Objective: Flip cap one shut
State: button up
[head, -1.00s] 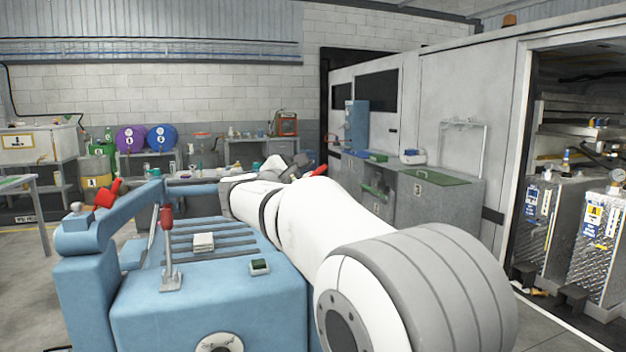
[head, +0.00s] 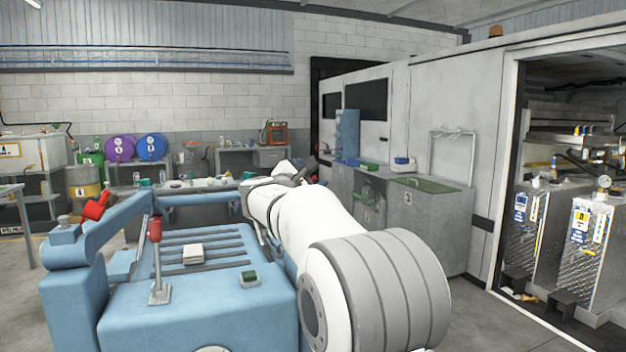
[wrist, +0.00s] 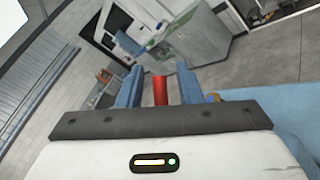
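My gripper (wrist: 160,72) shows in the wrist view with its two blue fingers apart. A red cylindrical piece (wrist: 160,90) sits between the fingers, with a gap on each side; I cannot tell what it belongs to. In the head view my gripper is mostly hidden at the far end of my white arm. Two diamond-plate metal tanks, a nearer one (head: 588,262) and a farther one (head: 541,232), stand in the open bay at the right. Small fittings show on their tops. I cannot make out which is cap one, or whether it is open or shut.
A grey cabinet (head: 432,232) with a green mat stands outside the bay. Purple (head: 119,148) and blue (head: 151,147) drums and a cluttered bench (head: 195,186) are at the back left. Dark step-like blocks (head: 566,303) stand before the tanks. Grey floor lies open before the cabinet.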

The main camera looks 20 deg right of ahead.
grip_shut()
dwell(0.3)
